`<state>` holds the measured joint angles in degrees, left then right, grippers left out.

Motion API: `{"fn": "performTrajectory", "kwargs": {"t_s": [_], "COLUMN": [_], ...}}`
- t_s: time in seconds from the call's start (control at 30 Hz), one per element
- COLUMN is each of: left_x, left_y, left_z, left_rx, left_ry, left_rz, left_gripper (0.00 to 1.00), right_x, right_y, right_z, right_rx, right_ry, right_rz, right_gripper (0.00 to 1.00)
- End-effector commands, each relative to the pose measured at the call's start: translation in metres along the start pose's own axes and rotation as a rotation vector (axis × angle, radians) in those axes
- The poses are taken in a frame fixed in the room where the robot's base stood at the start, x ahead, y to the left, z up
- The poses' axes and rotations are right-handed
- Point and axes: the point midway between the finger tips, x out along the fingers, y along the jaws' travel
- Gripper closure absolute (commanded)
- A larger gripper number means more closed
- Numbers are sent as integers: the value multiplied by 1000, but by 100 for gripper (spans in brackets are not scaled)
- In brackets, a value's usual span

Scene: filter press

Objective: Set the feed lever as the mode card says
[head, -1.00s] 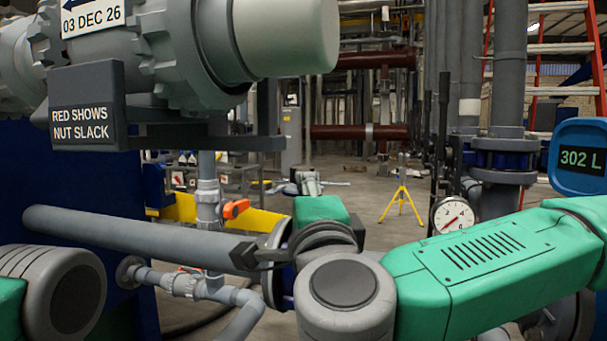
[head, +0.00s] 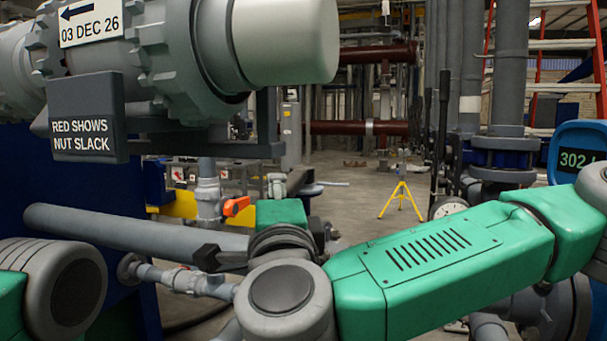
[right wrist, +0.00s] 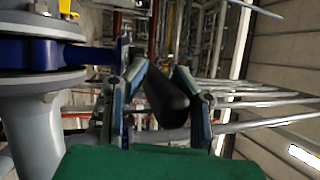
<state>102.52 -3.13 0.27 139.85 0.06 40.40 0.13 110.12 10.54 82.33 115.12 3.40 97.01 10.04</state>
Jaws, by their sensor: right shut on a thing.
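In the right wrist view my right gripper (right wrist: 160,85) is shut on a dark, rounded grip (right wrist: 166,98), which lies between its two fingers. I cannot tell from these frames whether this is the feed lever's handle. An orange valve handle (head: 236,206) shows on the grey pipework left of my wrist. I cannot make out a mode card. Only a link of my left arm shows at the lower left, without its gripper.
A dark sign (head: 87,118) reads "RED SHOWS NUT SLACK" below a large grey fitting (head: 195,60). A thick grey pipe (head: 120,228) runs behind my right wrist. A round gauge (head: 449,207) is partly covered by my arm. A blue display (head: 580,150) stands at right. Open floor surrounds a yellow tripod (head: 401,195).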

Motion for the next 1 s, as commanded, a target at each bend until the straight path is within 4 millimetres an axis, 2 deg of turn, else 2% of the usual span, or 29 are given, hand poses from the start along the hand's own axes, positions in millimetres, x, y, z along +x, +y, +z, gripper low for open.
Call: {"fn": "performTrajectory", "kwargs": {"t_s": [0.03,0.53,0.7,0.73,0.77,0.8,0.87,1.0], "left_x": [-2,-10,-9,-9,-9,-9,-9,-9], "left_y": [0,0,0,0,0,0,0,0], "left_z": [0,0,0,0,0,0,0,0], "left_rx": [0,0,0,0,0,0,0,0], "left_ry": [0,0,0,0,0,0,0,0], "left_rz": [0,0,0,0,0,0,0,0], "left_gripper": [48,48,48,48,48,48,48,48], "right_x": [2,13,13,13,13,13,13,13], "right_y": [-9,-7,-6,-6,-6,-5,-4,-2], "right_z": [4,23,23,23,23,23,22,22], "right_rx": [7,8,9,9,8,8,7,5], "right_ry": [-5,-1,0,1,1,2,2,1], "right_rz": [-19,-19,-19,-18,-18,-17,-15,-11], "right_gripper": [95,94,94,99,80,66,48,48]}}
